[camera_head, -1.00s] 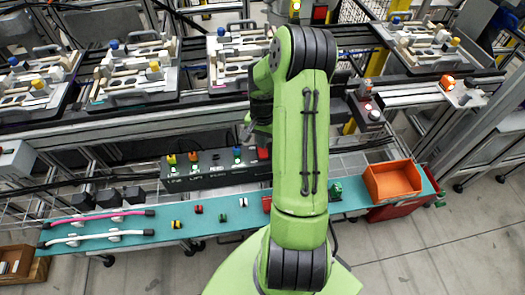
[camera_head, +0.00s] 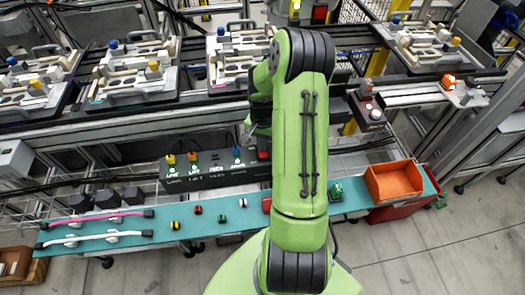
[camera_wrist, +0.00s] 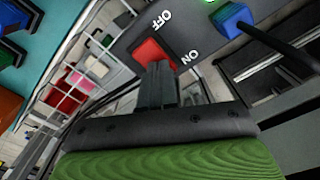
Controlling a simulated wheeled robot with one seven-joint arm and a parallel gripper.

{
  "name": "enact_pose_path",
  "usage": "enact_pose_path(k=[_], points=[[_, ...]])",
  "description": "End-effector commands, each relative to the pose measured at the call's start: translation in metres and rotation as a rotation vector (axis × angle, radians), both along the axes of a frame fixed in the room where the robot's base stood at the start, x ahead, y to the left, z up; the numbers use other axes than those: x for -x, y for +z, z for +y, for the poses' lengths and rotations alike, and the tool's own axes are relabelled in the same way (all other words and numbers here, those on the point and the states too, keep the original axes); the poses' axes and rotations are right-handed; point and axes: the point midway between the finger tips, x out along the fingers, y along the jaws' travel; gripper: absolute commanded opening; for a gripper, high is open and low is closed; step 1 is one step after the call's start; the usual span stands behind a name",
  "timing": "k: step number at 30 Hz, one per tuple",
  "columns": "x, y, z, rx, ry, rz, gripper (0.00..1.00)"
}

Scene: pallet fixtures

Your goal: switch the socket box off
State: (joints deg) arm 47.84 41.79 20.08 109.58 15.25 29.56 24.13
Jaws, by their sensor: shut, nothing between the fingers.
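The socket box (camera_head: 205,172) is a long dark box behind the teal shelf, with coloured plugs along its top; my arm hides its right end. In the wrist view its dark face (camera_wrist: 188,30) carries a red rocker switch (camera_wrist: 148,52) between the white words OFF and ON. My gripper (camera_wrist: 156,70) is shut and empty, its fingertips at the switch's lower edge on the ON side; I cannot tell whether they touch it. In the head view the red switch (camera_head: 264,154) shows beside my arm, and the gripper is mostly hidden.
A blue plug (camera_wrist: 232,18) with a black cable stands near the switch. The teal shelf (camera_head: 215,222) holds cables, small connectors and an orange bin (camera_head: 393,181). A wire rack (camera_wrist: 72,85) lies beside the box. Fixture pallets (camera_head: 135,75) stand on the conveyor behind.

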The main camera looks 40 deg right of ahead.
Motion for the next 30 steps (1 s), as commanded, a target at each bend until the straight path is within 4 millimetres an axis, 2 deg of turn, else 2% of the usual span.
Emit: enact_pose_path(k=[21,30], points=[[0.000,0.068,0.000,0.000,0.001,-0.001,0.00],[0.000,0.069,0.000,0.000,0.000,-0.001,0.00]])
